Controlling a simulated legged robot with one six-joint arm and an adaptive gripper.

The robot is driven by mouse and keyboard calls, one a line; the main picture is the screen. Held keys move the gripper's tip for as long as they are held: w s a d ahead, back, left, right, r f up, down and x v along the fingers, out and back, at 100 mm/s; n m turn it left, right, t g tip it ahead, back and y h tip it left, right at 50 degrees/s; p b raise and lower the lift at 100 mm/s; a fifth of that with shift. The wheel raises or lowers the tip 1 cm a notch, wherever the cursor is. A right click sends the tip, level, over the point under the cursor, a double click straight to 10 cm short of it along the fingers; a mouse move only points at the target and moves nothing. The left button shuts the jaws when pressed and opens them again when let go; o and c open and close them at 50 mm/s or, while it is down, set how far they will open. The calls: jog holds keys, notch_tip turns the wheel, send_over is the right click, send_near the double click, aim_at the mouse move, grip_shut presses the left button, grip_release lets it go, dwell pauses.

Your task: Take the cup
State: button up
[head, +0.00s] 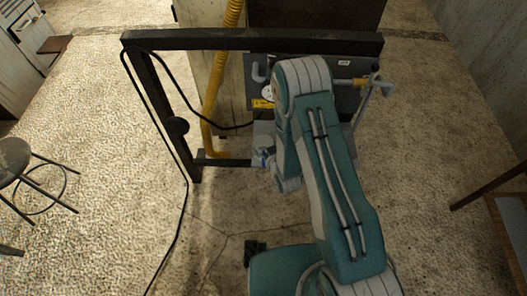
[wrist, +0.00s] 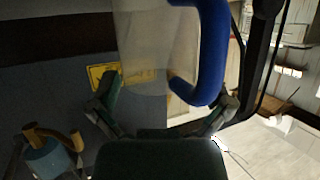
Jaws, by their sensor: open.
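The cup (wrist: 142,40) is clear and see-through with a thick blue handle (wrist: 213,50). It fills the upper middle of the wrist view, and its top is cut off by the picture edge. My gripper (wrist: 170,92) is open, with its dark green fingers spread to left and right below the cup. The lower end of the handle lies between the finger lines; I cannot tell whether anything touches. In the head view a small pale and blue shape (head: 262,152) shows left of my arm, perhaps the cup; my fingers cannot be made out there.
A black frame (head: 165,42) stands around a grey panel (head: 258,78) with a yellow label (head: 263,104). A yellow hose (head: 214,90) and black cable hang at its left. A stool (head: 15,158) is at far left. The floor in front is mostly clear.

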jog(key=shift+w+a+f, duration=0.1)
jog(key=shift+w, duration=0.15)
jog(key=c, duration=0.8)
jog(key=shift+c, duration=0.2)
